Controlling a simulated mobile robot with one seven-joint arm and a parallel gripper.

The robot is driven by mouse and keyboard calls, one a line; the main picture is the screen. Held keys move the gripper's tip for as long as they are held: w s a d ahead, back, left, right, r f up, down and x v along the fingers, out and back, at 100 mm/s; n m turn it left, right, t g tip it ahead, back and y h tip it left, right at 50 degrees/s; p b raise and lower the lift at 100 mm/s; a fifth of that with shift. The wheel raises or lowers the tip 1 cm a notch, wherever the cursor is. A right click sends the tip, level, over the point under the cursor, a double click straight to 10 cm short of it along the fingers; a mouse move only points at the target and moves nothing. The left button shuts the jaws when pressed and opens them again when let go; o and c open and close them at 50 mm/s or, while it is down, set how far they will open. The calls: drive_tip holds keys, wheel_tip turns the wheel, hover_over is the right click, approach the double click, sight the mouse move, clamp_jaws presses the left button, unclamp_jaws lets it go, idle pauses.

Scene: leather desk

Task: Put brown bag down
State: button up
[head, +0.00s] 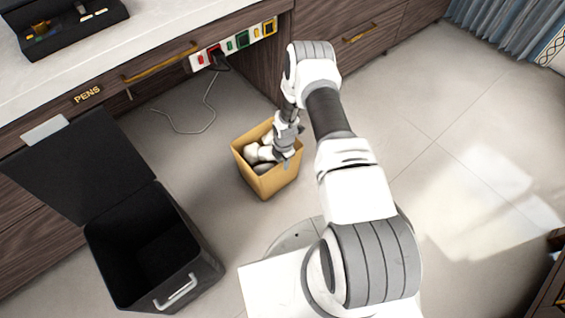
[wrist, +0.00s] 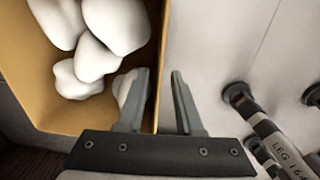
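The brown bag (head: 268,184) is an open-topped tan container with several white rounded lumps (head: 258,153) in it. It stands upright and appears to be on the floor beside my base in the head view. The wrist view shows its tan inner wall (wrist: 30,75) and the lumps (wrist: 95,57) at the left. My gripper (head: 287,163) is at the bag's right rim. In the wrist view my gripper (wrist: 162,76) has its fingers apart, one on each side of the bag's wall, with a gap visible between them. The bag's underside is hidden.
A black bin (head: 150,255) with its lid raised stands at the left. A desk (head: 150,45) with drawers runs along the back, with a power strip (head: 235,43) on its edge and a cable hanging to the floor. The tiled floor (head: 440,140) at right is clear.

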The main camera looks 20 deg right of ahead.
drive_tip(key=w+d+r+m+t+h+p, duration=0.1)
drive_tip(key=w+r+m+p, duration=0.15)
drive_tip(key=r, duration=1.35)
drive_tip(key=w+r+m+p, duration=0.1)
drive_tip(key=r+m, duration=0.2)
drive_tip(key=r, duration=1.3)
drive_tip(key=s+r+m+t, duration=0.1)
drive_tip(key=s+r+m, duration=0.1)
drive_tip(key=r, duration=0.7)
drive_tip(key=s+r+m, duration=0.2)
drive_tip(key=r+m, duration=0.1)
drive_tip(key=r, duration=0.5)
drive_tip(key=s+a+r+m+t, duration=0.2)
drive_tip(key=s+r+m, duration=0.4)
drive_tip(key=s+r, duration=0.6)
drive_tip(key=s+a+r+m, duration=0.1)
drive_tip(key=s+r+m, duration=0.1)
drive_tip(key=s, duration=0.4)
drive_tip(key=s+a+r+m+t, duration=0.1)
drive_tip(key=s+r+m, duration=0.2)
drive_tip(key=s, duration=0.3)
drive_tip(key=shift+s+a+m+y, duration=0.35)
drive_tip(key=shift+s+m+y, duration=0.05)
drive_tip(key=shift+m, duration=0.05)
drive_tip(key=shift+r, duration=0.1)
